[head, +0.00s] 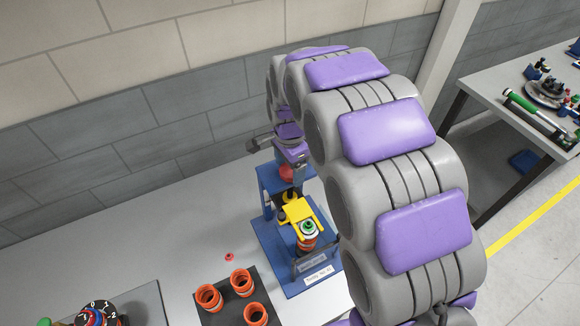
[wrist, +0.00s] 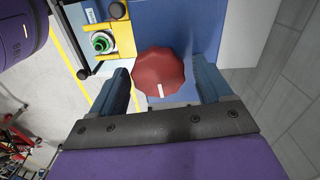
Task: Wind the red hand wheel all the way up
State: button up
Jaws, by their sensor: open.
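The red hand wheel (head: 286,173) sits at the top of the blue fixture (head: 267,228), partly hidden behind my gripper (head: 291,158) in the head view. In the wrist view the faceted wheel (wrist: 160,74) with a white mark on its lower edge lies between the two fingers of my gripper (wrist: 161,68). I cannot tell from this whether the fingertips are level with the rim. A yellow clamp piece (head: 297,211) with a green-and-white topped part (head: 309,227) is below the wheel.
Orange ringed cups (head: 241,282) stand on a dark mat (head: 222,314) left of the fixture. A small red piece (head: 229,257) lies on the grey table (head: 170,250). A dial device (head: 97,312) is at the lower left. The wall is close behind; another bench (head: 480,85) stands right.

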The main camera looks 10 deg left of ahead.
jog(key=m+p, duration=0.2)
jog(key=m, duration=0.3)
jog(key=shift+r+m, duration=0.15)
jog(key=shift+m, duration=0.15)
jog(key=m+p, duration=0.3)
jog(key=m, duration=0.2)
jog(key=shift+d+m, duration=0.1)
jog(key=shift+m, duration=0.2)
jog(key=m+p, duration=0.2)
jog(key=shift+m, duration=0.3)
jog(key=shift+r+m+p, duration=0.15)
jog(key=shift+m+p, duration=0.85)
jog(key=shift+p, duration=0.05)
jog(key=m+p, duration=0.2)
jog(key=m, duration=0.1)
jog(key=shift+p, duration=0.3)
jog(key=m+p, duration=0.2)
jog(key=shift+m, duration=0.3)
jog(key=shift+f+m, duration=0.3)
jog(key=shift+m, duration=0.4)
jog(key=shift+c, duration=0.4)
